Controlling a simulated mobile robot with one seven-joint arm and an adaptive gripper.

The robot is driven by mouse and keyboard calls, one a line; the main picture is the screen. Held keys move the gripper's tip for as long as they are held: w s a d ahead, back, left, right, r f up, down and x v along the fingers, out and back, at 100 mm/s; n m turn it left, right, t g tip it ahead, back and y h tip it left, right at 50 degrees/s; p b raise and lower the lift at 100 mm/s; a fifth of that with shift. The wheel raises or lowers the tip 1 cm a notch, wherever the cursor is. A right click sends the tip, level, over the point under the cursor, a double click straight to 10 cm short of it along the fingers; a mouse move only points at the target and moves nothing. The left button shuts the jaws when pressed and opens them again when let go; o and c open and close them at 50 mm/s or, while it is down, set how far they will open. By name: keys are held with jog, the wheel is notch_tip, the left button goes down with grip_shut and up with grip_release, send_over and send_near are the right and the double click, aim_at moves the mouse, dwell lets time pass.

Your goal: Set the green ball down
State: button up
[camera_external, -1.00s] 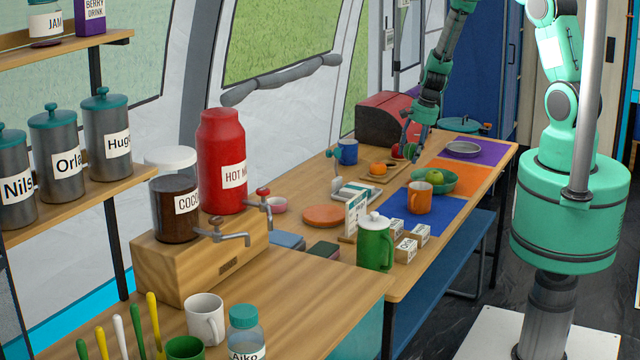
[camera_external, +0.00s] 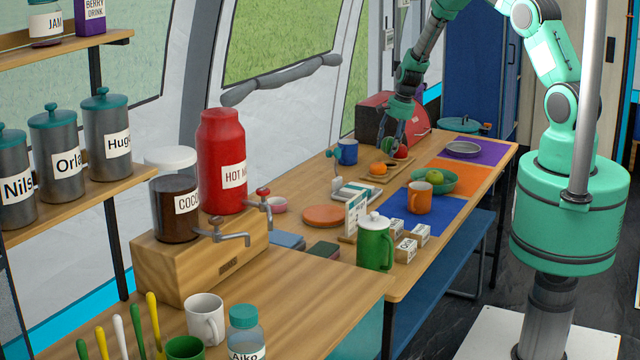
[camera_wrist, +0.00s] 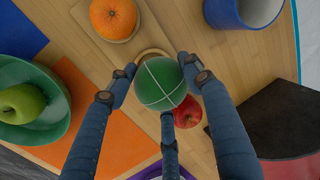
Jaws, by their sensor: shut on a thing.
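The green ball (camera_wrist: 160,83) with pale lines is held between my gripper's dark blue fingers (camera_wrist: 160,88) in the wrist view. A pale wooden board (camera_wrist: 152,18) with a round recess lies below; the ball covers part of the recess's edge. I cannot tell the gap between ball and board. In the external view my gripper (camera_external: 390,146) is low over the far part of the counter, near the board, and the ball is hard to make out against the green arm.
An orange (camera_wrist: 113,17) sits on the board. A red apple (camera_wrist: 188,112) is close beside the ball. A blue mug (camera_wrist: 243,10), a green bowl (camera_wrist: 52,128) with a green apple (camera_wrist: 21,104) and an orange mat (camera_wrist: 110,145) are around. A red bread box (camera_external: 374,117) stands behind.

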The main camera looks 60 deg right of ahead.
jog(key=shift+s+b+x, duration=0.2)
jog(key=shift+x, duration=0.65)
jog(key=shift+s+b+x, duration=0.15)
jog(key=shift+x, duration=0.65)
jog(key=shift+f, duration=0.1)
jog(key=shift+s+f+b, duration=0.15)
jog(key=shift+f+b, duration=0.2)
jog(key=shift+f, duration=0.25)
jog(key=o, duration=1.1)
jog(key=shift+f, duration=0.2)
jog(key=shift+o, duration=0.2)
jog(key=shift+r, duration=0.1)
jog(key=shift+r, duration=0.2)
